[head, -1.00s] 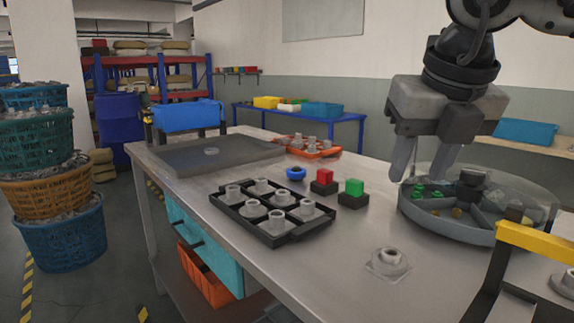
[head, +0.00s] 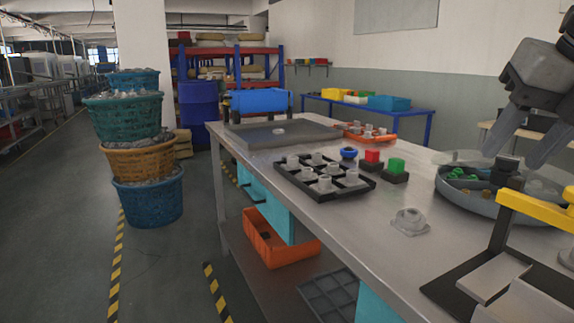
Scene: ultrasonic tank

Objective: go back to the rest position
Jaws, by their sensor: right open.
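My right gripper (head: 512,150) is at the upper right of the head view, with its two grey fingers apart and nothing between them. It hangs above the round divided dish (head: 455,192), which holds small green and tan parts; I cannot tell its exact height above it. My left gripper is not in view. The metal workbench (head: 330,225) stretches from the middle to the right. A black tray (head: 327,192) with several grey flanged parts stands on it. A single grey flanged part (head: 409,222) lies on the bare bench top.
A yellow-topped black stand (head: 535,208) is at the right. Stacked baskets (head: 147,200) stand left of the bench. The floor between is clear.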

